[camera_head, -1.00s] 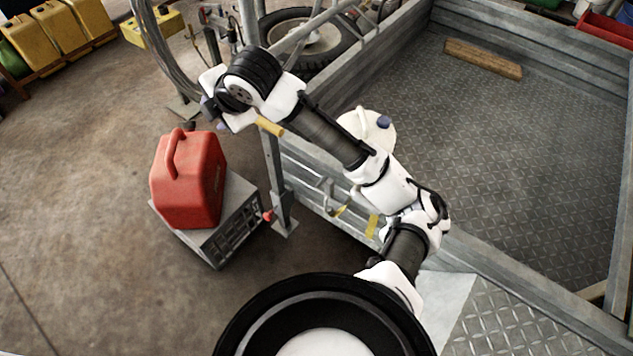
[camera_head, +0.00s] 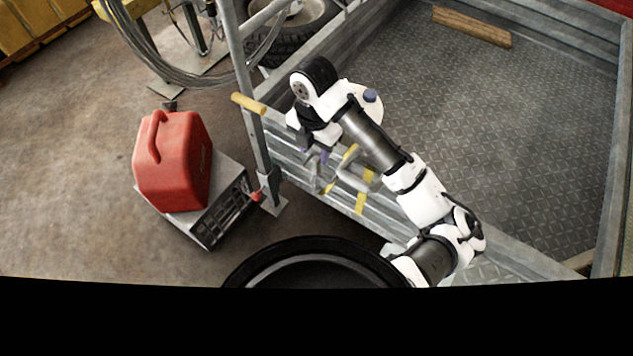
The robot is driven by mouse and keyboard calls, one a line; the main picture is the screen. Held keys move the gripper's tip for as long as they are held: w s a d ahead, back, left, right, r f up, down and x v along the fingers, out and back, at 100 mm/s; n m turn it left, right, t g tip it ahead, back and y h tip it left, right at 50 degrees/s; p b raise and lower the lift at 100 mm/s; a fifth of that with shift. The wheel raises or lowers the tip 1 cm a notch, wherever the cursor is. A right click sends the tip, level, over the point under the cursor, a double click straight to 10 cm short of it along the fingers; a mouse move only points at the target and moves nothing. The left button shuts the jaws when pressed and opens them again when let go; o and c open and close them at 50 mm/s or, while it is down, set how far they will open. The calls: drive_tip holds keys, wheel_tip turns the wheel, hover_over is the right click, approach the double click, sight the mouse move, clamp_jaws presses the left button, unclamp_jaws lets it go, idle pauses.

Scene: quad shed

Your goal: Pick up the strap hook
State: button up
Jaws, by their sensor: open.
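The strap hook (camera_head: 320,180) looks like a small grey metal piece on the near outer side of the trailer wall, beside yellow strap pieces (camera_head: 361,203). It is small and partly covered, so its exact outline is hard to tell. My gripper (camera_head: 315,156) is open, with its fingers pointing down at the hook from just above. I cannot tell whether the fingers touch the hook or are around it. A grey cylindrical fitting (camera_head: 353,177) sits just right of the hook, between the yellow pieces.
An upright metal post with a yellow-tan handle (camera_head: 248,104) stands just left of my gripper. A wooden block (camera_head: 470,26) lies in the otherwise mostly clear trailer bed (camera_head: 520,140).

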drive_tip(key=shift+w+d+f+p, duration=0.1)
drive_tip(key=shift+d+f+p, duration=0.1)
drive_tip(key=shift+f, duration=1.25)
drive_tip(key=shift+d+f+p, duration=0.1)
drive_tip(key=shift+f+p, duration=0.1)
drive_tip(key=shift+f, duration=1.25)
clamp_jaws()
